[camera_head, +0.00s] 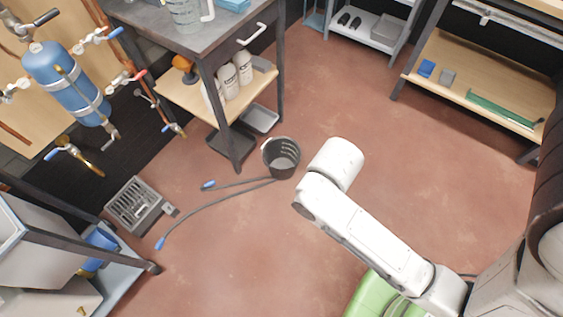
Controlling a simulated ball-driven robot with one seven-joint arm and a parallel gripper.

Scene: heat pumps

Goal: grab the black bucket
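The black bucket (281,158) stands upright on the reddish floor, in front of the workbench. Its open top faces up and its grey inside shows, with no contents that I can make out. My white arm reaches in from the lower right and its upper end is just right of the bucket in the picture, with a small gap between them. My gripper's fingers do not show; they are hidden or out of frame.
Hoses with blue ends (208,207) lie on the floor left of the bucket. A grey workbench (212,50) with bottles on its shelf stands behind it. A green object (372,296) is below my arm. Floor at the right is clear.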

